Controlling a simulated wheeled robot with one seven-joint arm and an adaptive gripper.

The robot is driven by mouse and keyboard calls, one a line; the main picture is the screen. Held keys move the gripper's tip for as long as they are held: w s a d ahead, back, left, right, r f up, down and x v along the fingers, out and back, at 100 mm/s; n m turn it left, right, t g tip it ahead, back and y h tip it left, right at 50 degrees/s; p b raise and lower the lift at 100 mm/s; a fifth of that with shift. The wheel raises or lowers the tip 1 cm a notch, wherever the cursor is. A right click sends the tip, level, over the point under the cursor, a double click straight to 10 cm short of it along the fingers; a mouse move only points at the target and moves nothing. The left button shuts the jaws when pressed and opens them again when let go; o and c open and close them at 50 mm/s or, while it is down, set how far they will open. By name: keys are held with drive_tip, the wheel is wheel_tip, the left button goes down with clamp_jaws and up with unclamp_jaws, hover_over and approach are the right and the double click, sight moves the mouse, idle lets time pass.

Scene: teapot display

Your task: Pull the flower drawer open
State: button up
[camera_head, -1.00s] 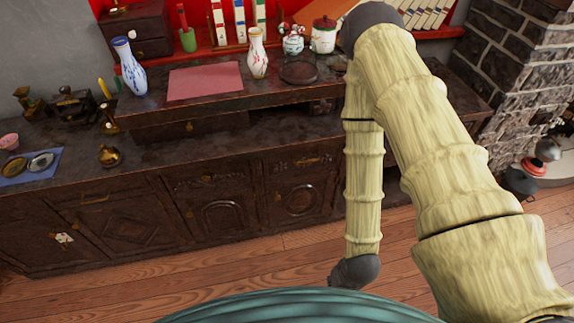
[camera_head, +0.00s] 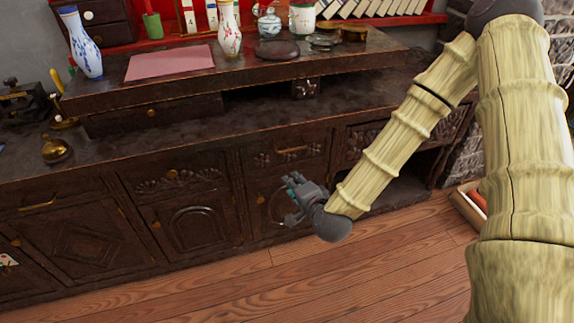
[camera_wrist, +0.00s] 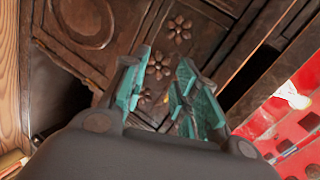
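The flower drawer (camera_head: 264,159) is a dark carved wooden drawer front with a small brass handle (camera_head: 292,150), in the upper row of the long cabinet. It looks shut in the head view. In the wrist view, its carved flowers (camera_wrist: 160,65) run up the middle, beyond and between my fingers. My gripper (camera_head: 292,190) is in front of the cupboard door just below this drawer. In the wrist view, the teal fingers of my gripper (camera_wrist: 162,92) are spread apart with nothing held. The handle is mostly hidden there by the fingers.
A cupboard door with a round carving (camera_head: 268,205) is behind my gripper. Vases, a teapot and a red cloth (camera_head: 168,62) stand or lie on the raised shelf above. The wooden floor (camera_head: 300,275) in front is clear. An open box (camera_head: 468,208) sits at right.

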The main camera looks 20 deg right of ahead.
sight(287, 151)
drive_tip(key=w+m+b, duration=0.1)
drive_tip(key=w, duration=0.3)
drive_tip(key=w+d+m+t+b, duration=0.1)
drive_tip(key=w+b, duration=0.1)
drive_tip(key=w, duration=0.3)
drive_tip(key=w+r+m+t+h+b, duration=0.1)
drive_tip(key=w, duration=0.4)
drive_tip(key=shift+d+r, duration=0.1)
drive_tip(key=shift+d, duration=0.3)
clamp_jaws()
